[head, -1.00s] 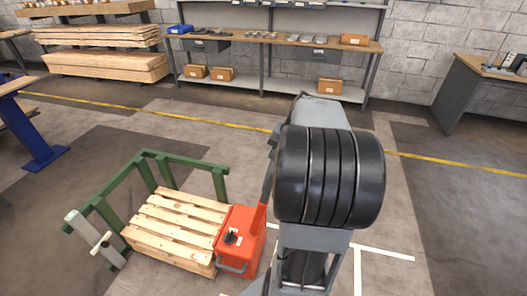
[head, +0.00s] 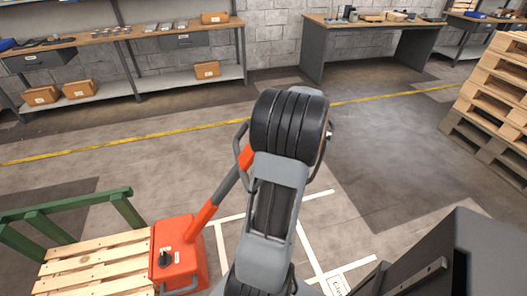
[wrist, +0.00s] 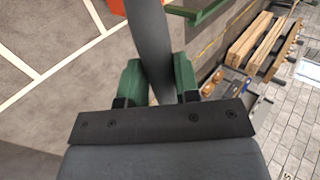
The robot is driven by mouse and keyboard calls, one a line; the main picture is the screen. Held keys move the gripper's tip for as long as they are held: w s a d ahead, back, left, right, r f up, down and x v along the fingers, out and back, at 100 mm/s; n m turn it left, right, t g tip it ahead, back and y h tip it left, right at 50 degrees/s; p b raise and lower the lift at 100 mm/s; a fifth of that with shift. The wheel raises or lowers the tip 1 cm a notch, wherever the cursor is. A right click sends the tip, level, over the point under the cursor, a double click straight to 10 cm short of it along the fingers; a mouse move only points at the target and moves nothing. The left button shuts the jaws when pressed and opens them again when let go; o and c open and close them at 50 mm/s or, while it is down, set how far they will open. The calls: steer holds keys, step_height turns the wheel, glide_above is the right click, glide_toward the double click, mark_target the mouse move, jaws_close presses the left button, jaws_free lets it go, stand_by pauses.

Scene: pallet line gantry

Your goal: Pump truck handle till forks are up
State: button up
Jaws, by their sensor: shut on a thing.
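The orange pallet truck (head: 180,252) stands at the lower left of the head view, its body against a wooden pallet (head: 95,265). Its handle (head: 212,205) leans up and to the right, ending in a dark grey loop (head: 239,143) partly behind my arm. In the wrist view my gripper (wrist: 157,88), with green finger pads, is shut on a dark grey bar of the handle (wrist: 150,40). My arm hides the gripper in the head view. The forks are hidden by the pallet and truck body, so their height cannot be told.
A shelf bench (head: 130,92) and a grey desk (head: 375,45) line the back wall. Stacked pallets (head: 495,90) stand at right. The floor between, with white and yellow lines, is clear.

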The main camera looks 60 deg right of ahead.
steer(key=shift+s+d+f, duration=0.1)
steer(key=shift+d+f, duration=0.05)
steer(key=o, duration=0.9)
steer(key=p+v, duration=0.1)
steer(key=v, duration=1.2)
steer(key=shift+s+d+r+p, duration=0.15)
steer(key=shift+d+r+p, duration=0.05)
steer(key=shift+r+p, duration=0.15)
steer(key=shift+f, duration=0.1)
